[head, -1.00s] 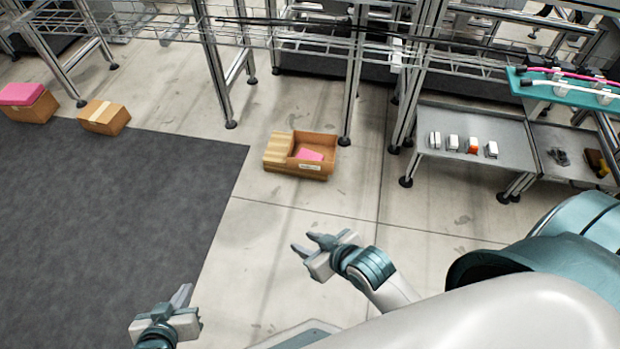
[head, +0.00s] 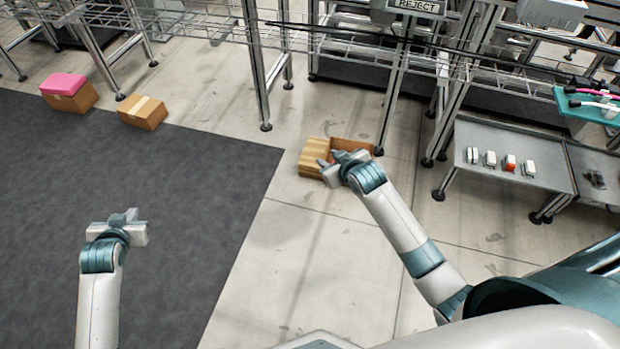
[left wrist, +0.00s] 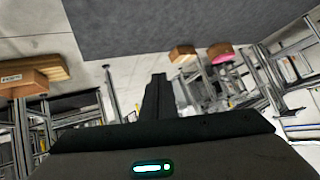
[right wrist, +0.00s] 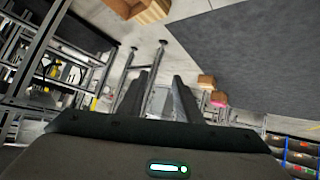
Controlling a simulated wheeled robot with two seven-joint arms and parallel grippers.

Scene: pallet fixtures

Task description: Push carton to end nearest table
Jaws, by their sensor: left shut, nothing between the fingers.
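An open brown tray-like box (head: 378,151) stands on the floor in the middle of the head view. My left gripper (head: 126,215) is shut and empty over the dark mat, well left of the box.
A low metal table (head: 510,178) with small white blocks stands to the right. Steel rack legs (head: 258,90) rise behind the box. A pink-topped carton (head: 72,100) and another closed carton (head: 142,113) sit at the left. The dark mat (head: 190,190) and pale floor in front are clear.

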